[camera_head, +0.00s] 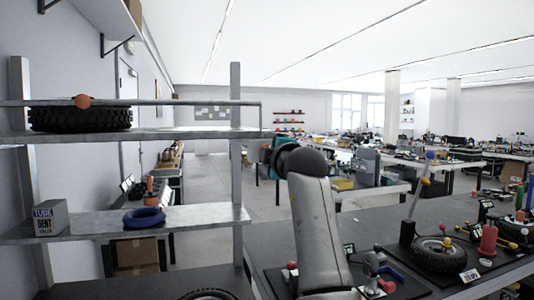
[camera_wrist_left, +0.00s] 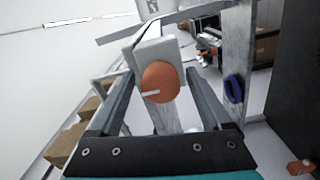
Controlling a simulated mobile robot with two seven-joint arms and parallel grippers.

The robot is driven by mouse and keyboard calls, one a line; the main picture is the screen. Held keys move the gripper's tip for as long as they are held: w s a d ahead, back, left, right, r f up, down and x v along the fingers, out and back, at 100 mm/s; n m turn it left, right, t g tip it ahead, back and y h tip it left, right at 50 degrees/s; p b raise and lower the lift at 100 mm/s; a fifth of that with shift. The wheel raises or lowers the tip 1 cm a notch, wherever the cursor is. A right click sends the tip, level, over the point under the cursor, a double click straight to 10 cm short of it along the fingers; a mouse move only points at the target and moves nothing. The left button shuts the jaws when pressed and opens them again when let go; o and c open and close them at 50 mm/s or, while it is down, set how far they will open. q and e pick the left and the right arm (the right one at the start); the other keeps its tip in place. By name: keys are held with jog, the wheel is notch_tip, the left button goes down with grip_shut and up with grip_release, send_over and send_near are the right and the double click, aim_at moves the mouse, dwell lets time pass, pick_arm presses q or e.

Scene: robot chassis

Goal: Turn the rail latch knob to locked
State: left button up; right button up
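The rail latch knob (camera_wrist_left: 161,82) is a round orange knob with a short white mark pointing left. It sits on a pale square plate (camera_wrist_left: 153,56) on the rail in the left wrist view. It also shows in the head view as a small orange disc (camera_head: 83,101) on the rack's upper rail (camera_head: 180,102). My left gripper (camera_wrist_left: 158,74) is open, with one finger on each side of the knob in the picture. Gaps show on both sides, and I cannot tell how deep the knob lies between the fingertips. My right gripper is in neither view.
A black tyre (camera_head: 80,119) lies on the rack's upper shelf behind the rail. A labelled box (camera_head: 50,217) and a blue ring (camera_head: 144,217) are on the lower shelf. A rack post (camera_head: 236,150) stands right of them. A dark workbench (camera_head: 410,222) with tools is at right.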

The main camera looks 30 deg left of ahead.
pick_arm(q)
jog(key=b+v, duration=0.2)
jog(key=v, duration=1.3)
jog(key=shift+s, duration=0.1)
dwell(0.4)
